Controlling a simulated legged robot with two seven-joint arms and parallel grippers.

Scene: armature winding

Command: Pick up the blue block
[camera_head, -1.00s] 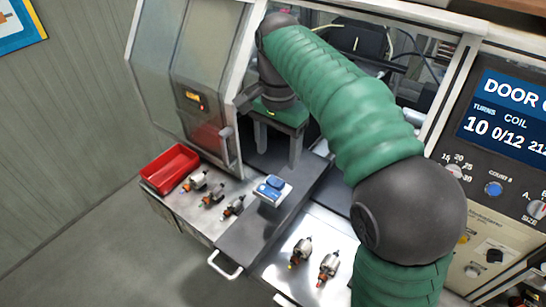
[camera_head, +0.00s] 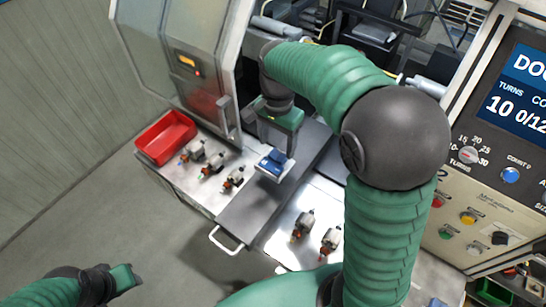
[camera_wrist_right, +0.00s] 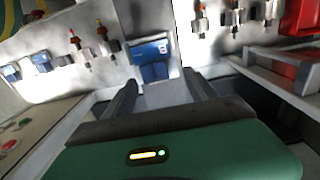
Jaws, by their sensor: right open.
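The blue block (camera_head: 275,156) sits on a small pale holder (camera_head: 264,171) on the grey slide plate of the bench, in the middle of the head view. In the right wrist view the block (camera_wrist_right: 153,71) shows just beyond my fingers, with a blue label strip behind it. My right gripper (camera_head: 273,146) points down close to the block; its fingers are mostly hidden in the head view. In the right wrist view its two dark fingers (camera_wrist_right: 160,80) are apart, with nothing held between them. My left gripper (camera_head: 125,278) is at the lower left, far from the block; its jaws are unclear.
A red bin (camera_head: 166,138) stands at the bench's left end. Several small armatures lie on both sides of the grey slide plate (camera_head: 245,212). A machine with a door (camera_head: 200,70) stands behind, and a control panel (camera_head: 490,165) is at the right. The front handle (camera_head: 225,243) sticks out.

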